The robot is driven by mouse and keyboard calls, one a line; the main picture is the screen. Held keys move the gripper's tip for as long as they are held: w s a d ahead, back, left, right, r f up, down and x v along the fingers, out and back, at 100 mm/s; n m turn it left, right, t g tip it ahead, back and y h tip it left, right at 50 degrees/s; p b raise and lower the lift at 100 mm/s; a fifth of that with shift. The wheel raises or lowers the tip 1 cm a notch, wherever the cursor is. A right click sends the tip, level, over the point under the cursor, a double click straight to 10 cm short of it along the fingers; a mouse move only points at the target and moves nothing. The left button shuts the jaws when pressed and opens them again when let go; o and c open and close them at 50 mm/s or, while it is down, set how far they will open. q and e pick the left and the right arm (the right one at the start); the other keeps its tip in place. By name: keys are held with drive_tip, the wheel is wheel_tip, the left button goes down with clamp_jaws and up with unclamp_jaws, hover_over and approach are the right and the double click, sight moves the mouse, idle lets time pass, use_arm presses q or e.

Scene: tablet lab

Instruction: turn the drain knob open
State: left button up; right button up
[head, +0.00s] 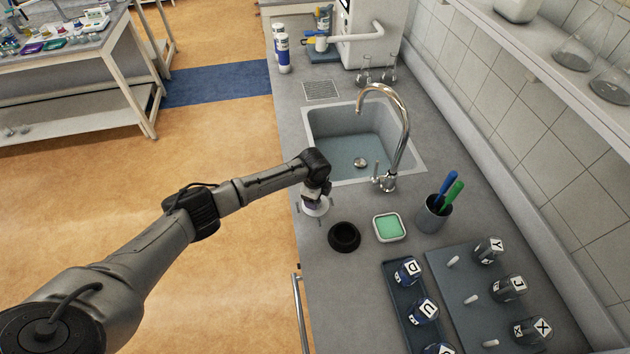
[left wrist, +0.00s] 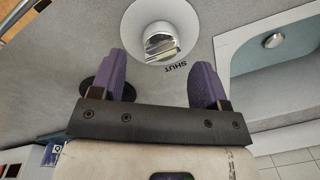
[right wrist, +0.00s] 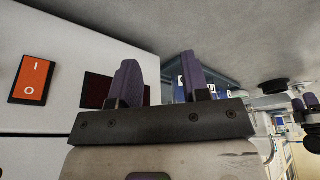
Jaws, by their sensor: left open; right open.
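The drain knob (head: 316,208) is a white round piece on the counter at the sink's near left corner, partly hidden under my left gripper (head: 318,190). In the left wrist view the drain knob (left wrist: 160,42) shows a white round rim with a shiny metal grip in its middle. The word SHUT is printed on the counter beside it. My left gripper (left wrist: 164,70) is open, with its purple fingers apart and the knob beyond their tips, nothing between them. My right gripper (right wrist: 160,75) is open and empty in the right wrist view, outside the head view.
The sink (head: 345,135) with its curved tap (head: 400,130) lies just beyond. A black ring-shaped holder (head: 344,237), a green-filled dish (head: 389,227) and a pen cup (head: 433,214) stand nearby. A red switch (right wrist: 30,80) on a white housing is near my right gripper.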

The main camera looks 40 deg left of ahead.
use_arm(q)
wheel_tip(320, 180, up, 10)
drive_tip(key=shift+s, duration=0.35)
drive_tip(key=shift+d, duration=0.1)
idle(0.4)
drive_tip(key=shift+r, duration=0.1)
